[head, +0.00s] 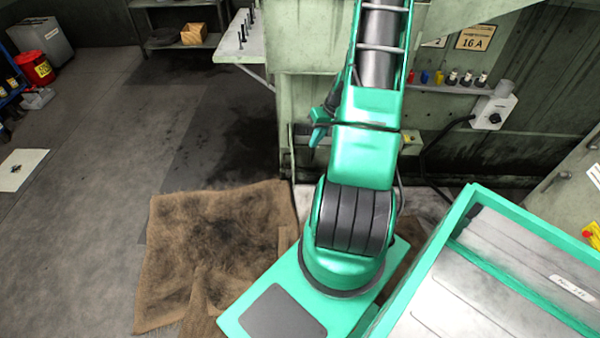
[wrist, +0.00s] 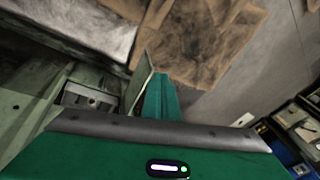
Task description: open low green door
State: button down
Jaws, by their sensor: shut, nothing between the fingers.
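In the wrist view my gripper (wrist: 160,82) is shut and empty, its green fingers pointing up the picture. A thin pale green-grey panel (wrist: 139,85) stands out just left of the fingers; it looks like the low door seen nearly edge-on, partly swung out. I cannot tell whether the fingers touch it. Left of it a pale green machine face shows a recess with a metal fitting (wrist: 88,97). In the head view my arm covers the middle of the pale green machine (head: 305,95), and the low door cannot be made out there.
A brown cloth mat (head: 190,260) lies on the floor before the machine; it also shows in the wrist view (wrist: 205,40). A shelf with bolts (head: 238,45) juts out at the machine's left. A grey switch box (head: 493,110) is at right. The floor at left is mostly clear.

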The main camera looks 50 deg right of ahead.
jog(key=d+f+m+t, duration=0.1)
jog(key=d+f+t, duration=0.15)
jog(key=f, duration=0.55)
jog(key=d+f+m+t, duration=0.2)
jog(key=d+f, duration=0.1)
jog(key=f, duration=0.5)
jog(key=a+x, duration=0.2)
jog(key=x, duration=1)
jog(key=shift+w+r+h, duration=0.25)
jog(key=shift+r+h, duration=0.05)
jog(key=shift+g, duration=0.25)
